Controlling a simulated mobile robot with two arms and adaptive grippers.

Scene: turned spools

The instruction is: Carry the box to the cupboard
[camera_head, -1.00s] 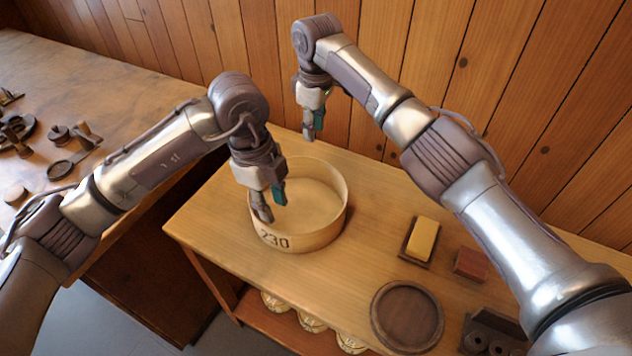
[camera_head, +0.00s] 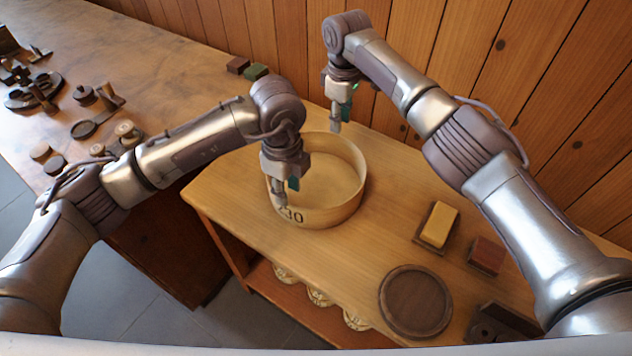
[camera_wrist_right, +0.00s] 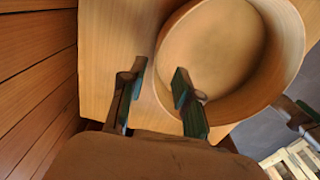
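The box (camera_head: 345,209) is a round, open, pale wooden tub with dark numerals on its front, standing upright on a wooden table. My left gripper (camera_head: 286,190) is at its front-left wall, fingers pointing down and apart, one hiding part of the numerals. Whether the fingers touch the wall is unclear. No cupboard can be made out for certain.
On the table (camera_head: 390,240) lie a yellow block (camera_head: 439,224) in a dark tray, a reddish block (camera_head: 486,256) and a round dark board (camera_head: 415,301). Round numbered things (camera_head: 318,297) sit on a shelf below. A workbench (camera_head: 150,75) with turned parts stands left; a plank wall closes the back.

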